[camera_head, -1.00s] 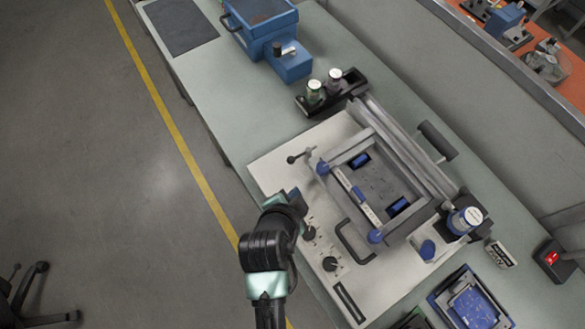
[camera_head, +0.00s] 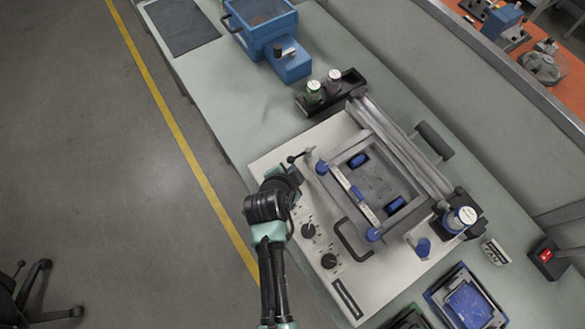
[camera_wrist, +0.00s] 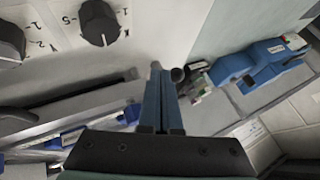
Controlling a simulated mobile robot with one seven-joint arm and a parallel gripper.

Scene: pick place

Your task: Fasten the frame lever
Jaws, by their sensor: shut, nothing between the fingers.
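Dials (camera_head: 308,231) and a black handle (camera_head: 352,240) sit on the light panel below the frame. A black holder with jars (camera_head: 333,88) and a blue machine (camera_head: 285,60) stand above on the bench.

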